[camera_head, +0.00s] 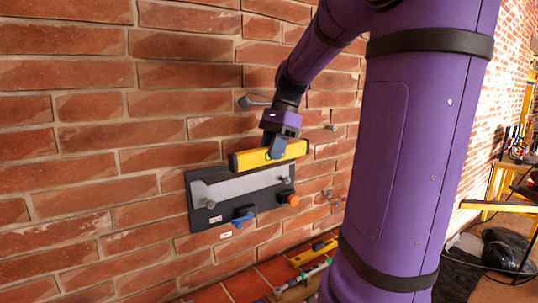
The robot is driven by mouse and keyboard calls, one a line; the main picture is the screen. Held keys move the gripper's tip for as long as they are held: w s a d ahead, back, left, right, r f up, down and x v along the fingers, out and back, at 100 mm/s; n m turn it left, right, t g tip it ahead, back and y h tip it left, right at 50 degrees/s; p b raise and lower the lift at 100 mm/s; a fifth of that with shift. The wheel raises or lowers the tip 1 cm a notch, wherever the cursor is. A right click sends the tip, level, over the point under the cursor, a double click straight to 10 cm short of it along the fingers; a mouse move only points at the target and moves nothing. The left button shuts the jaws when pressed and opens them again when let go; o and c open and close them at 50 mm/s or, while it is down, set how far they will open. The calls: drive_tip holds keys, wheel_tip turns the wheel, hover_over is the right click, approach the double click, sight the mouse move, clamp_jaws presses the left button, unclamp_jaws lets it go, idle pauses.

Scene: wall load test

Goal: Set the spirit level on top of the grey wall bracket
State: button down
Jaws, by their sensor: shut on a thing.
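A yellow spirit level (250,159) with dark ends is held just above the grey wall bracket (240,185), lying roughly along its length. The bracket is a long grey bar on a dark plate (200,219) fixed to the brick wall. My gripper (277,151) is shut on the spirit level, a little right of its middle, from above. From this angle I cannot tell whether the level touches the bracket's top. My purple arm comes down from the upper right.
The plate carries an orange knob (293,200) and a blue clamp-like part (243,217). A grey fitting (254,102) sticks out of the wall above. Another yellow level-like tool (314,252) lies low by the wall. A yellow-framed bench (500,190) stands at the right.

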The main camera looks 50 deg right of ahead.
hover_over(253, 170)
drive_tip(key=s+a, duration=0.1)
drive_tip(key=s, duration=0.2)
drive_tip(key=shift+f, duration=0.95)
drive_tip(key=shift+w+d+f, duration=0.2)
drive_tip(key=shift+w+f, duration=0.2)
drive_tip(key=shift+w, duration=0.3)
drive_tip(key=shift+w+d+f, duration=0.2)
drive_tip(key=shift+w+f, duration=0.2)
drive_tip(key=shift+w, duration=0.3)
drive_tip(key=shift+f, duration=0.6)
drive_tip(key=c, duration=0.6)
unclamp_jaws()
